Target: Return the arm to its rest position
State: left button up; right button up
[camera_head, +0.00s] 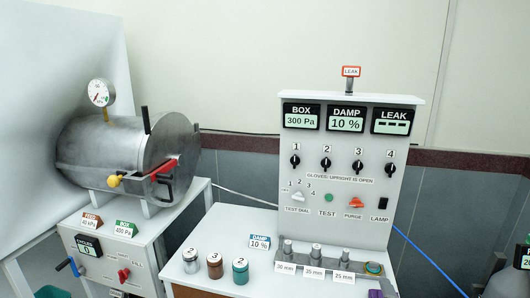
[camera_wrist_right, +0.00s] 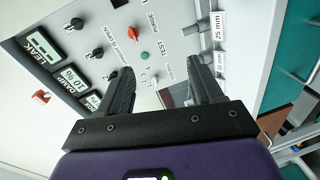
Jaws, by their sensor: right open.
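My right gripper (camera_wrist_right: 163,88) is open in the right wrist view. Its two black fingers stand apart with nothing between them. Beyond them is the grey control panel (camera_wrist_right: 130,35), seen turned on its side, with the green test button (camera_wrist_right: 145,56) between the fingertips in the picture. A small purple part at the bottom of the head view seems to be my right gripper's body, mostly cut off by the frame. My left gripper is not in view.
A steel chamber (camera_head: 110,150) stands at the left. A blue cable runs at the right.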

jog(key=s+a+f+m+g+y, duration=0.1)
jog(key=s+a+f+m+g, duration=0.15)
jog(key=f, duration=0.55)
jog(key=s+a+f+m+g+y, duration=0.2)
jog(key=a+f+m+g, duration=0.15)
jog(key=f, duration=0.55)
jog(key=s+a+f+m+g+y, duration=0.15)
jog(key=a+f, duration=0.25)
jog(key=f, duration=0.4)
jog(key=s+a+f+m+g+y, duration=0.1)
jog(key=s+a+f+m+g, duration=0.3)
jog(key=s, duration=0.5)
jog(key=s+a+f+m+g+y, duration=0.2)
jog(key=s+a+f+m+g, duration=0.2)
jog(key=s, duration=0.5)
notch_tip(320, 180, down, 4)
jog(key=a+m, duration=0.1)
jog(key=a, duration=0.1)
jog(key=shift+s+a, duration=0.2)
jog(key=shift+a, duration=0.2)
jog(key=shift+r+m, duration=0.1)
jog(key=shift+m, duration=0.15)
jog(key=shift+c, duration=0.4)
